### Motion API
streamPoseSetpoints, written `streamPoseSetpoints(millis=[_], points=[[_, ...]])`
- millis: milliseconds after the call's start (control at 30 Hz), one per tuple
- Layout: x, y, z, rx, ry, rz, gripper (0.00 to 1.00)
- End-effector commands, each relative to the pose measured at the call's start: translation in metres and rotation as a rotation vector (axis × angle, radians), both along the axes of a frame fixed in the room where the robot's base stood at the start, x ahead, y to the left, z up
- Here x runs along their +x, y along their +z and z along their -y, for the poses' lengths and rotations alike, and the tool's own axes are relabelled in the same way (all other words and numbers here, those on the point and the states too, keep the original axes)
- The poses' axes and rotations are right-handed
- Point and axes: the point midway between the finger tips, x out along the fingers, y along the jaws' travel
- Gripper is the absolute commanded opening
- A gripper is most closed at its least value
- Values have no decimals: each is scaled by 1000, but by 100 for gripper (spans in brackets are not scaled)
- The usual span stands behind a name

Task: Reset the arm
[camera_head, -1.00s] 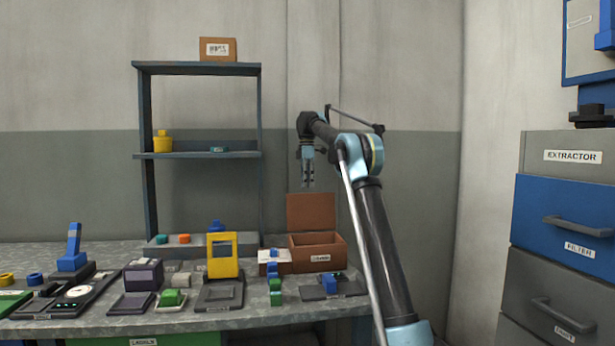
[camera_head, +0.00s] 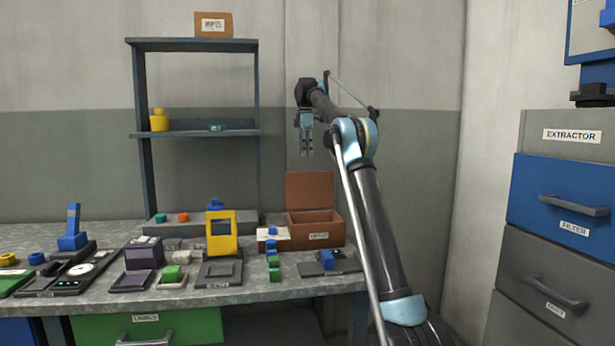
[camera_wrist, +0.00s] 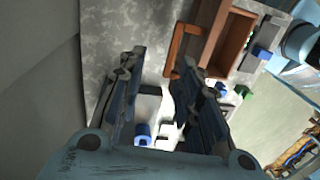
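My gripper (camera_head: 307,150) hangs at the end of my raised arm, fingers pointing down, above the workbench and to the right of the shelf. In the wrist view, its two dark fingers (camera_wrist: 158,78) stand apart with a gap between them, and nothing is held. An open brown box (camera_head: 315,228) with its lid up stands on the bench below my gripper. In the wrist view the box (camera_wrist: 228,40) lies to the right of the fingers. A blue piece (camera_wrist: 143,132) and a white piece (camera_wrist: 149,104) show far below, between the fingers.
A dark shelf (camera_head: 193,134) stands at the back left. On the bench are a yellow frame (camera_head: 222,246), stacked blue and green blocks (camera_head: 273,262) and several small devices. Grey and blue drawers (camera_head: 560,196) stand at the right. The air around my gripper looks clear.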

Motion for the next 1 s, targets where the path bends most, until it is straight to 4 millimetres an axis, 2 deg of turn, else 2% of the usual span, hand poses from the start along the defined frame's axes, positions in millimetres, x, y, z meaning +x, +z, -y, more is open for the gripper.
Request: streamPoseSetpoints(millis=[267,500,767,1000], points=[[-34,15,30,-8,-150,31,32],[-78,20,60,-15,-320,63,32],[-135,13,92,-17,-502,97,32],[-193,-6,120,-16,-669,126,32]])
